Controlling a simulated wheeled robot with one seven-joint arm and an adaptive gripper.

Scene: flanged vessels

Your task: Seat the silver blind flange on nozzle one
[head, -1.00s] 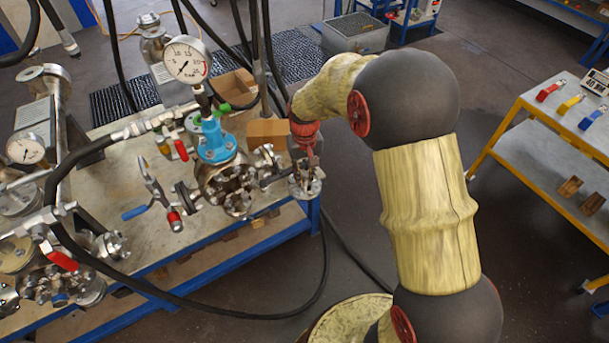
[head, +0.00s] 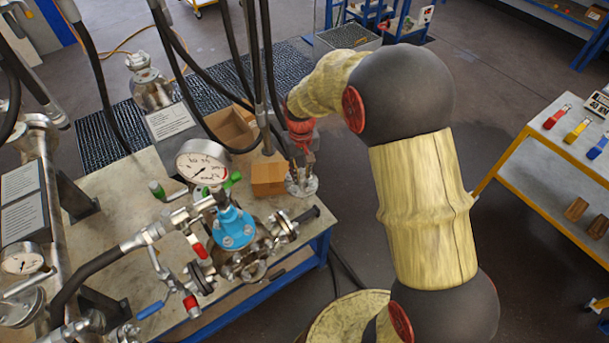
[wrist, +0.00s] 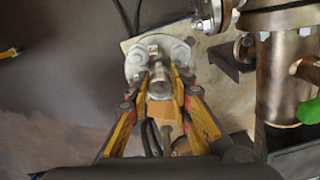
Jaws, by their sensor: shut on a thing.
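My gripper (head: 302,152) is shut on the silver blind flange (head: 302,184), a round disc with several bolts around its rim. In the wrist view, my yellow-sided fingers (wrist: 160,88) close on the stub at the flange's middle, and the flange (wrist: 137,66) shows beyond them. In the head view it appears beside the bench's right edge, past the cardboard box. The vessel with the blue top (head: 232,230) stands nearer, to the lower left, apart from the flange. Flanged side nozzles (head: 283,228) show on it; I cannot tell which is nozzle one.
A pressure gauge (head: 202,168), red and blue valve handles and black hoses crowd the bench (head: 110,190). In the wrist view, a bronze-toned pipe body (wrist: 285,80) is close at right.

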